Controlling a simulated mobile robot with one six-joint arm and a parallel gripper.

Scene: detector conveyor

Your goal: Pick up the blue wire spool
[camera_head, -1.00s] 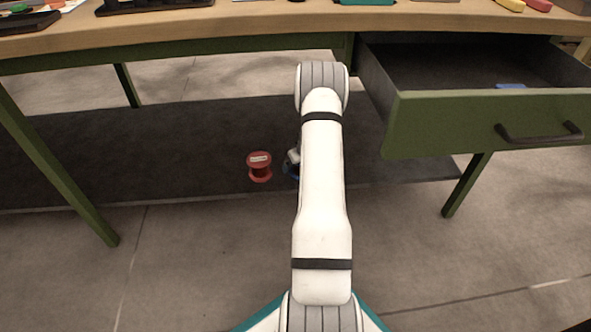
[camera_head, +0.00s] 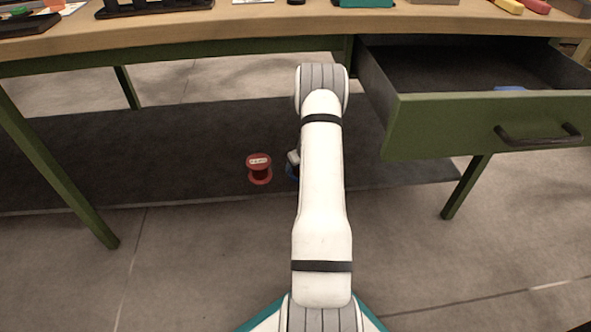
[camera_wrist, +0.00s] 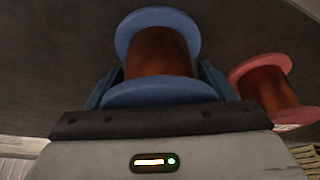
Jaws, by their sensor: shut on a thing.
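The blue wire spool (camera_wrist: 158,55) has blue flanges and a copper-brown winding. In the wrist view it sits between the two fingers of my gripper (camera_wrist: 158,82), which is shut on it. I cannot tell whether the spool touches the shelf.
A red spool (camera_head: 259,169) stands on the dark lower shelf (camera_head: 200,150), just left of the blue one; it also shows in the wrist view (camera_wrist: 275,88). An open green drawer (camera_head: 485,125) juts out at the right. The bench top (camera_head: 250,24) overhangs the shelf.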

